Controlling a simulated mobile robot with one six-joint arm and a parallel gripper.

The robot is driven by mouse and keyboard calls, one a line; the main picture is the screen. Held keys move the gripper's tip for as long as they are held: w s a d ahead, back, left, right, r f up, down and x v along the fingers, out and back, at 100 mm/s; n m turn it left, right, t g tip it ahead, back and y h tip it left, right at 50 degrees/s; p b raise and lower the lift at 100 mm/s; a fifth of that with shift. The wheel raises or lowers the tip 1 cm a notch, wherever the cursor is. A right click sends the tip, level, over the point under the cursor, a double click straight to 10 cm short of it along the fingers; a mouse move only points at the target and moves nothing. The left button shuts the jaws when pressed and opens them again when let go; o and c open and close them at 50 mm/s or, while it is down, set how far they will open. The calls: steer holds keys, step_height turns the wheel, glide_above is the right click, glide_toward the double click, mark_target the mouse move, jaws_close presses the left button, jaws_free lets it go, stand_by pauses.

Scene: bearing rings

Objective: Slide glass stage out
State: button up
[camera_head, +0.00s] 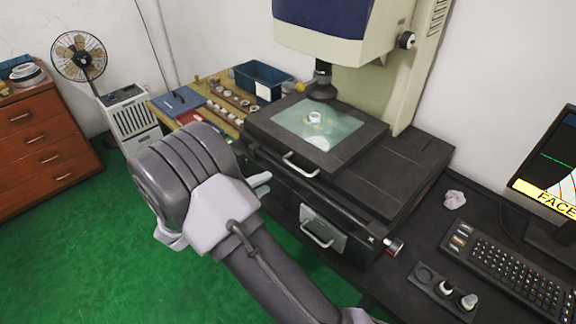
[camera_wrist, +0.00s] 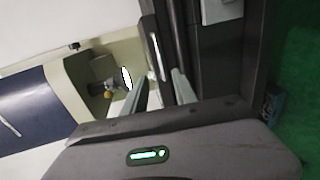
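The glass stage (camera_head: 345,152) is a dark frame around a clear glass pane (camera_head: 297,119), on the measuring machine's bed. A small pale ring (camera_head: 314,117) sits on the glass. A light bar handle (camera_head: 300,166) is on the stage's front edge; it also shows in the wrist view (camera_wrist: 156,57). My gripper (camera_head: 262,184) is left of and slightly below that handle in the head view, partly hidden by my wrist. In the wrist view my gripper's (camera_wrist: 160,82) two fingers stand apart with nothing between their tips, and the handle lies just beyond them.
A lower plate with a second handle (camera_head: 318,236) is on the machine's front. The optical head (camera_head: 322,85) hangs above the glass. A workbench with a blue bin (camera_head: 262,82) is behind left. A keyboard (camera_head: 505,268) is at right. Green floor is free at left.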

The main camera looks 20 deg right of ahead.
mark_target(295, 167)
steer(key=b+x, duration=0.3)
steer(key=x, duration=1)
steer(key=shift+d+f, duration=0.1)
steer(key=shift+d, duration=0.25)
steer(key=shift+c, duration=0.3)
jaws_close()
